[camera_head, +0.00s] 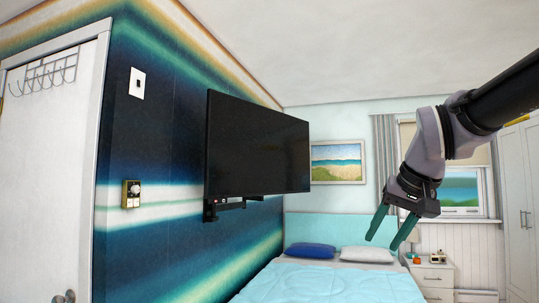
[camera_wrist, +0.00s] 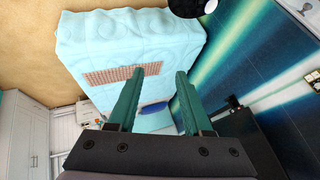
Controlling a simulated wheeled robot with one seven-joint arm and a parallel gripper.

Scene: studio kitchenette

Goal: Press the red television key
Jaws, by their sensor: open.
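The black flat television (camera_head: 258,148) is mounted on the striped wall, its screen facing right. A small red spot, which looks like the red key (camera_head: 216,201), shows at the left end of the strip under its lower edge; it is too small to see clearly. My gripper (camera_head: 382,243) is right of the television and well apart from it, fingers pointing down, open and empty. The wrist view shows its two green fingers (camera_wrist: 158,72) spread apart, with the dark television (camera_wrist: 268,135) at the lower right. I cannot make out the red key there.
A bed with a light blue cover (camera_head: 330,284) and pillows stands below, beyond the television. A nightstand (camera_head: 432,274) with small items is behind my gripper. A wall control box (camera_head: 131,194) and a light switch (camera_head: 137,83) are left of the television. Open air separates gripper and television.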

